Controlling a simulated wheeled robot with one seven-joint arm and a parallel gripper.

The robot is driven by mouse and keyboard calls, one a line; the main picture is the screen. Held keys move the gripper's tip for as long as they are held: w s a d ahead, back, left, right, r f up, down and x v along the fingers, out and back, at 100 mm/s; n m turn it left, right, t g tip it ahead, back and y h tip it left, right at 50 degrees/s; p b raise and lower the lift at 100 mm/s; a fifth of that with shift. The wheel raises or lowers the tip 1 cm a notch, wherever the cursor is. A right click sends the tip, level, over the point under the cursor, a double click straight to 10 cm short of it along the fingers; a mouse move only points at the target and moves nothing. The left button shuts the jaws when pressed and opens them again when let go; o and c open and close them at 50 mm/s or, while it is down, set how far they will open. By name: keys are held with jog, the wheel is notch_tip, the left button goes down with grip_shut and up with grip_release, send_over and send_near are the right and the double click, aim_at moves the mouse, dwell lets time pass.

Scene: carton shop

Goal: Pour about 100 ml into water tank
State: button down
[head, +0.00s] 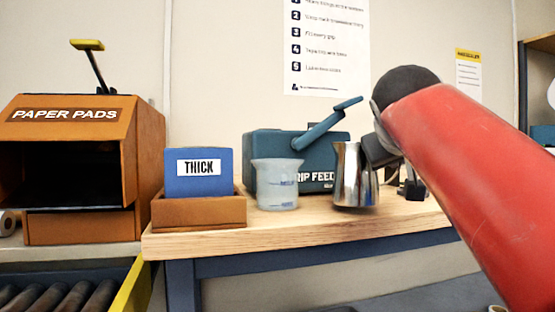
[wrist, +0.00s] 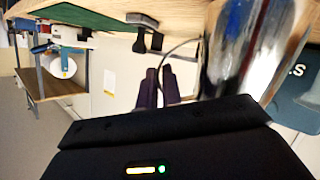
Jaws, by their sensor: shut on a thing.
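A shiny steel pitcher (head: 352,178) is upright or nearly so at the front of the wooden bench; I cannot tell whether its base touches the wood. My gripper (head: 376,150) is shut on it from the right, at its handle side. In the wrist view the pitcher (wrist: 240,50) fills the upper right, close beside the dark fingers (wrist: 158,90). A translucent beaker (head: 277,185) with blue markings stands on the bench to the left of the pitcher. No thing is labelled water tank. The liquid inside the pitcher is hidden.
A teal machine (head: 262,150), its lettering partly hidden, stands behind the beaker and pitcher. A blue THICK box (head: 199,178) in a brown tray (head: 197,214) is at left. An orange PAPER PADS bin (head: 130,150) and rollers (head: 60,298) are farther left.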

jog(key=shift+w+r, duration=0.1)
jog(key=shift+w, duration=0.2)
jog(key=shift+s+a+r, duration=0.1)
jog(key=shift+s+r, duration=0.05)
jog(key=shift+r, duration=0.05)
jog(key=shift+a+r+n+h+p, duration=0.3)
jog(key=shift+a+r+n+p, duration=0.1)
jog(key=shift+r+p, duration=0.1)
jog(key=a+r, duration=0.1)
jog(key=n+h, duration=0.1)
jog(key=a+r+n+p, duration=0.1)
jog(key=shift+w+a+r+t, duration=0.25)
jog(key=shift+a+r+t, duration=0.05)
jog(key=shift+t, duration=0.1)
jog(key=w+a+r+n+t+h+p, duration=0.1)
jog(key=a+r+n+h+p, duration=0.1)
jog(key=a+r+n+p, duration=0.2)
jog(key=shift+a+r+n+h, duration=0.4)
jog(key=shift+a+r+n, duration=0.8)
jog(key=shift+r, duration=0.5)
